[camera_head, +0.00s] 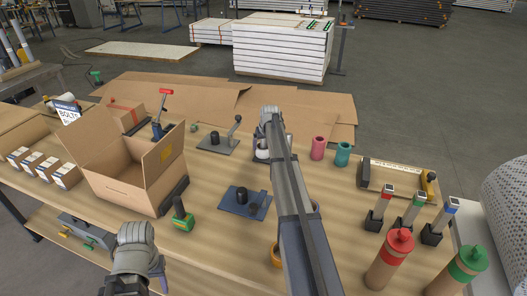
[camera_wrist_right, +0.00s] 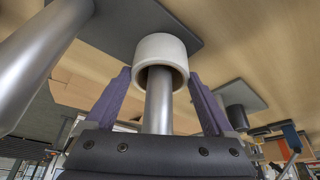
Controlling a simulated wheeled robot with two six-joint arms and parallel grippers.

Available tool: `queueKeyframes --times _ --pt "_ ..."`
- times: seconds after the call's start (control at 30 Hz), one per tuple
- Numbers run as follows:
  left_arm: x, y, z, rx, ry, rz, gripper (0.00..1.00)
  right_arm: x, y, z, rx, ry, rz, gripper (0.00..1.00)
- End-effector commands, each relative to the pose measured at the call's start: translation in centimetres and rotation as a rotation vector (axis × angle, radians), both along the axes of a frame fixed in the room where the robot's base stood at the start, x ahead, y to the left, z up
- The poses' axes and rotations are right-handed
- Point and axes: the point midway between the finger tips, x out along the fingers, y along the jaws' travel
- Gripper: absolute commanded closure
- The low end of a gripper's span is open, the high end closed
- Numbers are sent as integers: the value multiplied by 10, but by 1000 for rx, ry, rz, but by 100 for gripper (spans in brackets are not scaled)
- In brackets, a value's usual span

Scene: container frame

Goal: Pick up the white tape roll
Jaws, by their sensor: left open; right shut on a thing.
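The white tape roll (camera_wrist_right: 162,50) is between the two purple fingers of my right gripper (camera_wrist_right: 160,80) in the right wrist view, and the gripper is shut on it. A silver cylinder (camera_wrist_right: 158,105) shows through its opening. A dark plate (camera_wrist_right: 120,22) lies close behind the roll; I cannot tell whether they touch. In the head view the roll (camera_head: 262,155) is partly hidden by my right arm. My left gripper (camera_head: 157,276) is open at the bottom, left of centre, only partly visible.
An open cardboard box (camera_head: 120,185) stands at left, beside small boxes (camera_head: 68,176). A pink roll (camera_head: 318,148) and a teal roll (camera_head: 342,154) stand right of my arm. A blue plate with a dark post (camera_head: 240,203) and a green-yellow tool (camera_head: 182,216) are nearer. Red-capped (camera_head: 392,258) and green-capped (camera_head: 460,270) cylinders stand at right.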

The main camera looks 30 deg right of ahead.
Motion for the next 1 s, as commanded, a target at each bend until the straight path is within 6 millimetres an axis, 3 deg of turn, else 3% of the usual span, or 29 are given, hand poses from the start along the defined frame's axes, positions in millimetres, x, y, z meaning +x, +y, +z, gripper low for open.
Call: queueKeyframes --times 0.13,0.57,1.0 --pt "0 0 0 0 0 0 50 0 0 0 0 0 0 68" --pt "0 0 4 0 0 0 50 0 0 4 0 0 0 68" --pt "0 0 38 0 0 0 50 0 0 38 0 0 0 68"
